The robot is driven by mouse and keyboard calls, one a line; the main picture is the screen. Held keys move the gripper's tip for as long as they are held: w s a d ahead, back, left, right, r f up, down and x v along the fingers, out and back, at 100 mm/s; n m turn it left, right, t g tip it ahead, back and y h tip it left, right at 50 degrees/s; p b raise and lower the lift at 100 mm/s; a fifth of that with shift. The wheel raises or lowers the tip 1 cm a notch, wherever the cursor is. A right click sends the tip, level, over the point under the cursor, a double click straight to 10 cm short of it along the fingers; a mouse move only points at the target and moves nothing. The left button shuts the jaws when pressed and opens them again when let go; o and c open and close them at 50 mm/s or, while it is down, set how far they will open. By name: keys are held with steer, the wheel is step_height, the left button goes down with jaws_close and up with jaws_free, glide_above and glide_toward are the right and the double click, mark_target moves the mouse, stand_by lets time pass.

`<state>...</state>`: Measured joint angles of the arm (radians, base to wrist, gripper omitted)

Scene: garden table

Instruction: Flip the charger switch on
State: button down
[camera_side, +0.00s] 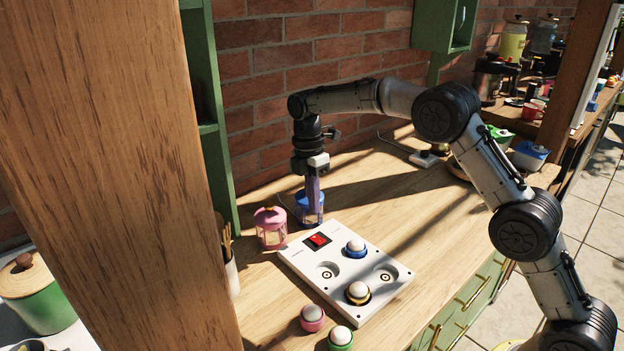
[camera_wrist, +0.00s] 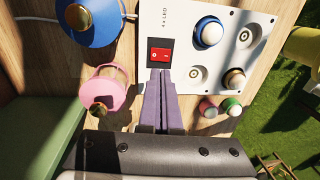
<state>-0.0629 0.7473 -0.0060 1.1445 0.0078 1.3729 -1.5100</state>
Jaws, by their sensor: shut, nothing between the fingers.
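The white charger board (camera_side: 340,277) lies on the wooden table; it also shows in the wrist view (camera_wrist: 226,90). Its red rocker switch (camera_side: 318,240) sits in a black frame at one corner, and shows in the wrist view (camera_wrist: 160,56) with markings on it. I cannot tell surely which side is pressed. Contact cannot be told.
A pink lantern (camera_side: 271,228) and a blue lantern (camera_side: 303,208) stand close beside the switch end. Pink (camera_side: 312,318) and green (camera_side: 341,338) pucks lie on the table by the board's near edge. A wooden post (camera_side: 110,160) fills the left. Table right of the board is clear.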

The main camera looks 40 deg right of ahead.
step_height(320, 180, up, 6)
glide_above(321, 241)
steer(key=w, duration=0.3)
steer(key=shift+w+r, duration=0.2)
steer(key=shift+s+r, duration=0.15)
steer(key=shift+s, duration=0.5)
steer(key=f, duration=0.4)
steer(key=s+f, duration=0.1)
steer(key=f, duration=0.9)
steer(key=shift+s, duration=0.35)
